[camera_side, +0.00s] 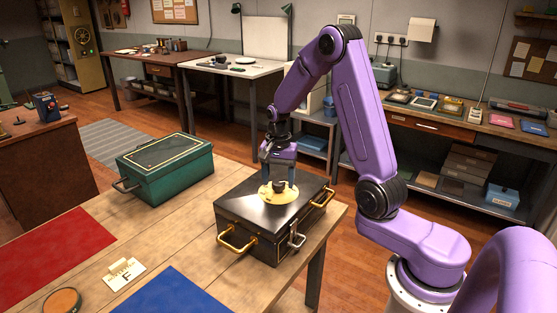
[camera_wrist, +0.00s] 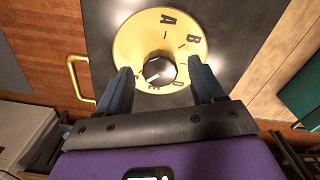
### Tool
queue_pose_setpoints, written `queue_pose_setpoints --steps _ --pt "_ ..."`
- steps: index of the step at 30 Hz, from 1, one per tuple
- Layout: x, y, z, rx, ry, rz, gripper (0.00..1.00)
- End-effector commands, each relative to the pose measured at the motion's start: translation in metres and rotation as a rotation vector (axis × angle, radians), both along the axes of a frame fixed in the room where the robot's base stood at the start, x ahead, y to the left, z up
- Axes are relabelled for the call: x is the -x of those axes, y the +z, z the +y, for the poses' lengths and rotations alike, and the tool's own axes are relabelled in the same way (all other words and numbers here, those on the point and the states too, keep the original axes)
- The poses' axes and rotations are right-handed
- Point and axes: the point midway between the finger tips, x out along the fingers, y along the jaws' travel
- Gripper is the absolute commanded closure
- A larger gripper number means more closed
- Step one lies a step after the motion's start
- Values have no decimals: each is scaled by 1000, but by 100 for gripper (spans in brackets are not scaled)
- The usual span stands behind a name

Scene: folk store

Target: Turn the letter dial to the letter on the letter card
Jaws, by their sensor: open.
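The letter dial is a round yellow plate (camera_side: 265,197) on the lid of a black box (camera_side: 240,205), with a dark knob (camera_wrist: 160,71) at its middle. In the wrist view the dial (camera_wrist: 130,50) shows A, B and D; other letters near my gripper are partly hidden. A pale streak shows on the knob, but I cannot tell which letter it indicates. The letter card (camera_side: 124,274) stands on the table with a black F. My gripper (camera_side: 279,182) is over the dial, its open fingers on either side of the knob; contact is unclear. It shows in the wrist view (camera_wrist: 161,78).
The black box has brass handles (camera_side: 236,243) and a front latch (camera_side: 296,236). A green box (camera_side: 165,168) stands behind left. A red mat (camera_side: 50,255), a blue mat (camera_side: 175,295) and a round brown-topped item (camera_side: 62,301) lie on the table. Bare wood lies between.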

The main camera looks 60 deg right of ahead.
Motion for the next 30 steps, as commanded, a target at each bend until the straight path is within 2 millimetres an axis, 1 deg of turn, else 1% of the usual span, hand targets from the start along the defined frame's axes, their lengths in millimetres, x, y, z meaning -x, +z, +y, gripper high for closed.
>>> queue_pose_setpoints --steps 5,15,21,24,27,30 --pt "-1 26 0 2 0 -7 33" --pt "-1 98 -1 3 0 -9 33" --pt "-1 137 0 2 0 -6 33" --pt "-1 152 0 1 0 -5 33" --pt "-1 162 0 2 0 -4 33" --pt "0 168 0 1 -1 -3 33"
